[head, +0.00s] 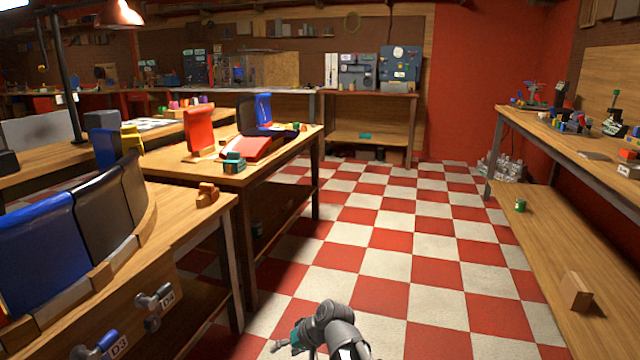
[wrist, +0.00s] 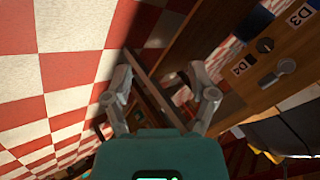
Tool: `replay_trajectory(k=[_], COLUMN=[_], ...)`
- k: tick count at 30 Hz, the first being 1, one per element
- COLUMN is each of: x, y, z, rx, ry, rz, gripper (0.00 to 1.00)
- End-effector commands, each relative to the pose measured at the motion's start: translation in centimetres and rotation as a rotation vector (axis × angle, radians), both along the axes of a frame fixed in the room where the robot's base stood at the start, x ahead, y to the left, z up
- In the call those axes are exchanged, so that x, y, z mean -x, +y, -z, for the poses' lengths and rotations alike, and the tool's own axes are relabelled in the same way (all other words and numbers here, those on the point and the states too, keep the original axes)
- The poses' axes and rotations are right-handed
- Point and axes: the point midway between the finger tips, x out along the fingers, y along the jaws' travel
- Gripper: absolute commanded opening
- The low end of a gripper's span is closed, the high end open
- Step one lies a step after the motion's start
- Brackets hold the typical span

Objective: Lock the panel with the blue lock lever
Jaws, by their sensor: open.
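A lock lever with a blue end (head: 106,342) is on the wooden front of the left workbench, beside the label D3. A grey lever (head: 150,300) is beside the label D4. A blue panel (head: 40,255) and a black panel (head: 97,215) stand in a curved row above them. My gripper (head: 282,345) is low at the bottom of the head view, right of the bench and apart from the levers. In the wrist view my gripper (wrist: 159,72) is open with nothing between its fingers. Levers show at upper right there; the blue end is not clear.
The left bench (head: 190,215) has a sharp front corner and a leg close to my arm. The red-and-white checkered floor (head: 375,240) is clear between it and the right-hand bench (head: 560,130). A wooden block (head: 575,290) lies on the lower right shelf.

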Motion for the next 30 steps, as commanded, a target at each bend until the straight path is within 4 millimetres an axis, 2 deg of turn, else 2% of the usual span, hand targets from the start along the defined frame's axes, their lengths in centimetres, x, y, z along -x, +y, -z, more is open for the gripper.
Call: replay_trajectory(k=[1,6,9,12,23,30], x=[0.4,1.8,2.7,3.6,6.7,6.5], y=[-2.7,-10.7,-14.6,-17.6,-25.6,-25.5], z=[-0.1,0.7,0.9,0.9,0.1,-2.2], rx=[0.062,0.272,0.371,0.45,0.653,0.654], ry=[0.017,0.094,0.138,0.175,0.287,0.288], rz=[0.019,0.081,0.12,0.152,0.254,0.252], gripper=[0.73,0.73,0.73,0.73,0.73,0.73])
